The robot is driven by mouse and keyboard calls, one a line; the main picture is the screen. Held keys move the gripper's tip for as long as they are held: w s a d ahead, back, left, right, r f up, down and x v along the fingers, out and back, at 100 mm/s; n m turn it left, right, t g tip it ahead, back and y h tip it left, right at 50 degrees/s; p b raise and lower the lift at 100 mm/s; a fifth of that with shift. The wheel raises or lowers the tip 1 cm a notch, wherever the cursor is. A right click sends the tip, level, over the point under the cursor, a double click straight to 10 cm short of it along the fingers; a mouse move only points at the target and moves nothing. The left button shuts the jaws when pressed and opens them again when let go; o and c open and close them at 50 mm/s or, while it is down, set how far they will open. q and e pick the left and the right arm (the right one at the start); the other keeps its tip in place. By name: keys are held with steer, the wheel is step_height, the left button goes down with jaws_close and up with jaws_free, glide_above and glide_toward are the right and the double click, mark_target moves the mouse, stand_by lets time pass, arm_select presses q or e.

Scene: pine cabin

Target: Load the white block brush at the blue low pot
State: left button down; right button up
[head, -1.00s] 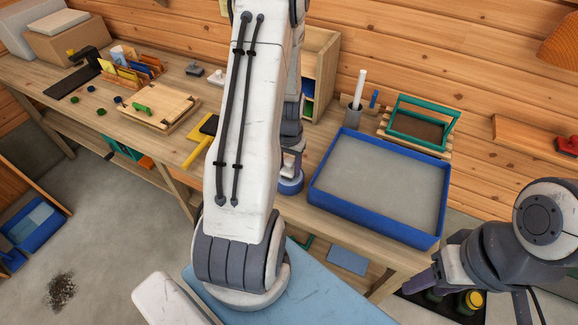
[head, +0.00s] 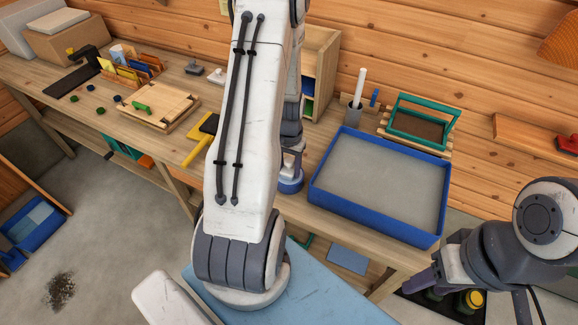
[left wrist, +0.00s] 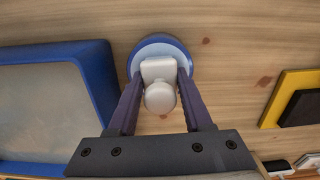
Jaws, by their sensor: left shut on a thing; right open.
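The white block brush (left wrist: 160,97) is between the fingers of my left gripper (left wrist: 158,75), seen in the left wrist view. The gripper is shut on it. The blue low pot (left wrist: 178,43) is a round blue thing directly behind the brush in that view, on the wooden bench. The brush overlaps it, and I cannot tell whether they touch. In the head view the pot (head: 291,186) shows beside my left forearm, which hides much of that area. My right gripper (head: 428,283) is open and empty at the lower right, off the bench front.
A large blue-rimmed tray (head: 375,217) stands right of the pot. A wooden shelf box (head: 320,70) is at the back.

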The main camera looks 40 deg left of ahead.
mark_target(289, 160)
stand_by(0.5)
arm_select(q)
step_height(289, 160, up, 7)
steer(key=p, duration=0.6)
stand_by(0.7)
